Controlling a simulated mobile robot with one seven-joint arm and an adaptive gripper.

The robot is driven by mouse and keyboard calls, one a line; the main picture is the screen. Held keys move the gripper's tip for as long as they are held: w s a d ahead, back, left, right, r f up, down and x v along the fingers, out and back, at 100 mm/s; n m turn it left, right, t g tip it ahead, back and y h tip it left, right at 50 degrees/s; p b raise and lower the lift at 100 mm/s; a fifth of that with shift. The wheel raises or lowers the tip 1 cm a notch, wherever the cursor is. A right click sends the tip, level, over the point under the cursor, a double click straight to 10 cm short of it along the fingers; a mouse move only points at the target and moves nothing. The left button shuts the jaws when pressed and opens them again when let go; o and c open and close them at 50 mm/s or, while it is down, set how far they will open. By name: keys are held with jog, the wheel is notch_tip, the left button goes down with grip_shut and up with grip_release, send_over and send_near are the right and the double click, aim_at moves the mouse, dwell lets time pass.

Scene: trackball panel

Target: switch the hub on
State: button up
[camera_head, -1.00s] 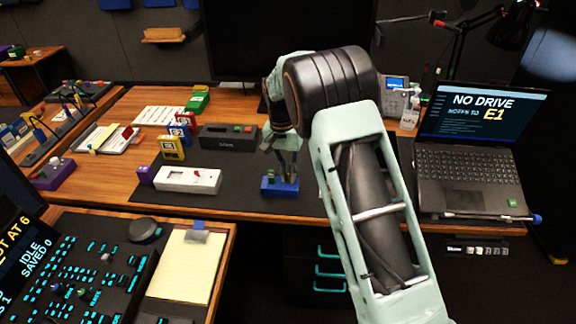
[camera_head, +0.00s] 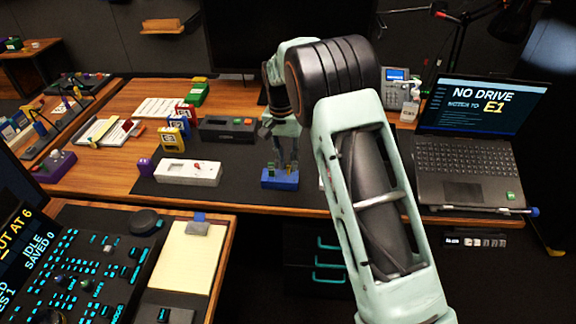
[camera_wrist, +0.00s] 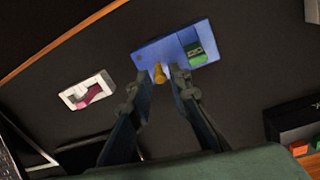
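A blue box (camera_head: 280,183) with a small yellow lever (camera_wrist: 159,74) and a green block (camera_wrist: 195,52) lies on the dark desk mat. No label naming it as the hub is readable. My gripper (camera_head: 283,168) points down over this box. In the wrist view my gripper (camera_wrist: 164,77) has its fingertips apart, one on each side of the yellow lever, with a visible gap on the right. I cannot tell whether the left fingertip touches the lever. In the head view the fingers partly cover the lever.
A white rocker switch with a magenta rocker (camera_wrist: 88,94) sits beside the blue box. A laptop (camera_head: 470,150) reads "NO DRIVE". Bare mat lies between.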

aim_at(285, 174)
notch_tip(285, 174, up, 10)
jog(key=shift+a+r, duration=0.15)
jog(key=shift+a, duration=0.25)
